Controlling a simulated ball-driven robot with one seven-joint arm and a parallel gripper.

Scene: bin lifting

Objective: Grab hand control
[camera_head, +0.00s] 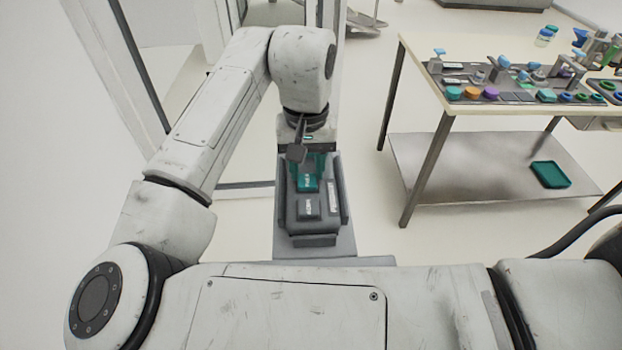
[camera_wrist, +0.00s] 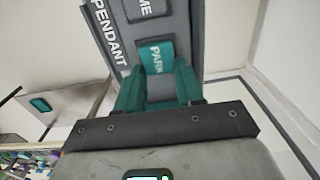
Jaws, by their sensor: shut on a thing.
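The hand control (camera_head: 318,214) is a dark grey pendant with a teal key and a dark key, set on a grey stand low in front of my body. In the wrist view the pendant (camera_wrist: 186,28) shows a teal PARK key, part of another key and white PENDANT lettering. My gripper (camera_head: 309,167) is over its far end, with teal fingers pointing at it. In the wrist view my gripper (camera_wrist: 158,88) is shut on this end, a finger at each side near the PARK key. The fingertips' exact contact is partly hidden.
A workbench (camera_head: 470,107) with colored caps and tools stands to the right. Its lower shelf (camera_head: 450,170) holds a teal tray (camera_head: 550,174). A metal-framed glass panel stands behind my arm at the left. Pale floor lies open between the stand and the bench.

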